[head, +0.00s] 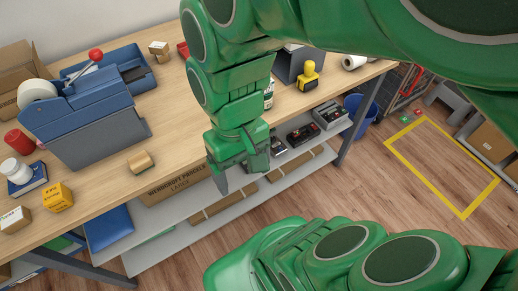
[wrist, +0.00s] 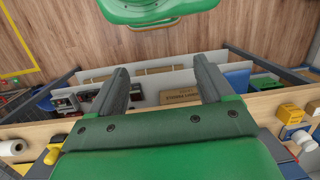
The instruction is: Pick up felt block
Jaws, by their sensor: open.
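A small tan wooden block with a darker face (head: 141,161), which looks like the felt block, lies on the wooden counter (head: 182,125) near its front edge. My gripper (head: 238,172) is to the right of the block in the head view, apart from it and out past the counter's front edge. Its two fingers are spread wide with nothing between them, as the wrist view also shows (wrist: 161,66). I cannot make out the block in the wrist view.
A blue tape machine (head: 85,115) stands behind the block. A shelf below holds a cardboard box (head: 178,188) and a blue item (head: 109,227). Counter right of the block looks clear.

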